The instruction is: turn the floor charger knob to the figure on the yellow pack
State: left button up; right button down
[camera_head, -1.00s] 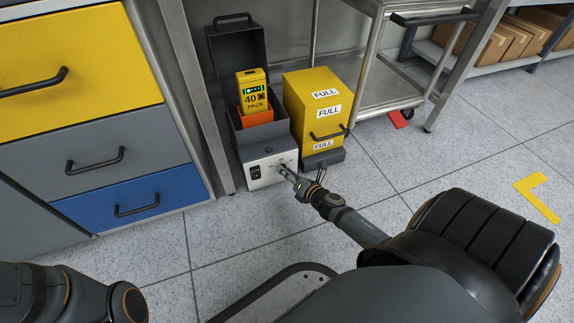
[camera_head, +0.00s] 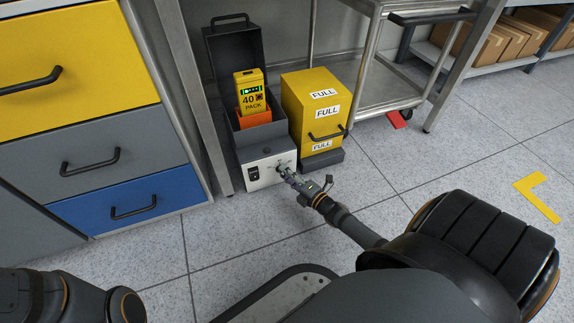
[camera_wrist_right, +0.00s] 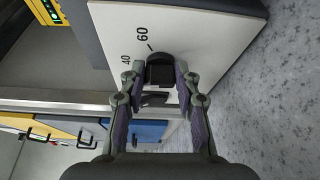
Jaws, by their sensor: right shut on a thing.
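The floor charger (camera_head: 270,175) is a dark box with a white front panel, standing on the floor below the bench. The yellow pack (camera_head: 250,92) stands upright in its orange-rimmed slot and reads "40 PACK", with green lights on top. In the right wrist view the black knob (camera_wrist_right: 160,70) sits on the white panel (camera_wrist_right: 205,38) beside the printed figures 40 and 60. A short dark tick lies near 60; I cannot tell where the knob points. My right gripper (camera_head: 284,173) is shut on the knob, one finger on each side (camera_wrist_right: 160,80). My left gripper is out of view.
A yellow box (camera_head: 312,100) marked FULL stands right of the charger. A drawer cabinet (camera_head: 100,150) is at the left, and a steel trolley (camera_head: 385,65) stands behind to the right. A black switch (camera_head: 253,174) is on the panel. Floor in front is open.

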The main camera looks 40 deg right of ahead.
jog(key=shift+f+m, duration=0.1)
jog(key=shift+m, duration=0.3)
jog(key=c, duration=1)
grip_release()
jog(key=shift+o, duration=0.2)
jog(key=s, duration=0.4)
jog(key=s+d, duration=0.1)
jog(key=s, duration=0.3)
jog(key=s+d, duration=0.1)
jog(key=s, duration=0.3)
